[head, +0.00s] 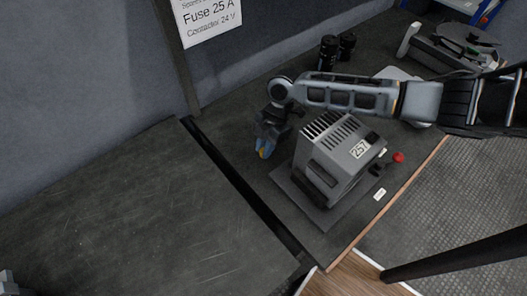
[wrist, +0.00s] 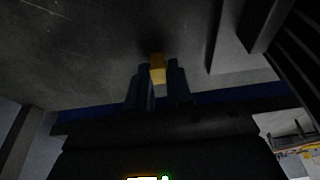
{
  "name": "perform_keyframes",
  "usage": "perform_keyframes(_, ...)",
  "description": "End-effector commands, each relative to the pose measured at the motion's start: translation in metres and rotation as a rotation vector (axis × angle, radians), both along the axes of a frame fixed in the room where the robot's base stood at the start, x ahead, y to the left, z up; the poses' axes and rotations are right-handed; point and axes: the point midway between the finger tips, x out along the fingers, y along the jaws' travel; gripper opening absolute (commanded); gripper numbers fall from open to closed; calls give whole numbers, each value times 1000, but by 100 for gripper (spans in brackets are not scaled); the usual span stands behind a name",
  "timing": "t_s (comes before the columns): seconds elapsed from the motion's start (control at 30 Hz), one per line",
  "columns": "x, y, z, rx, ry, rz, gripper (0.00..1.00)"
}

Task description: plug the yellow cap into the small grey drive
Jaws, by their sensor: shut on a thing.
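My gripper (head: 264,149) points down beside the left side of the grey drive (head: 318,170), apart from it in the head view. The drive is a vented grey box with a label reading 257, standing on a dark base plate. In the wrist view my gripper (wrist: 157,88) is shut on the yellow cap (wrist: 158,66), which sits between the two dark fingertips. The place on the drive where a cap fits cannot be made out.
A red knob (head: 398,157) stands at the drive's right. Two black cylinders (head: 328,52) and a grey machine (head: 448,50) are behind my arm. A dark gap (head: 235,182) runs along the bench left of the drive. The bench top (head: 130,220) farther left is bare.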

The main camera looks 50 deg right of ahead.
Motion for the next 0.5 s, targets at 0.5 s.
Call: perform_keyframes(0.5, 0, -1, 7, 0, -2, -1, 0)
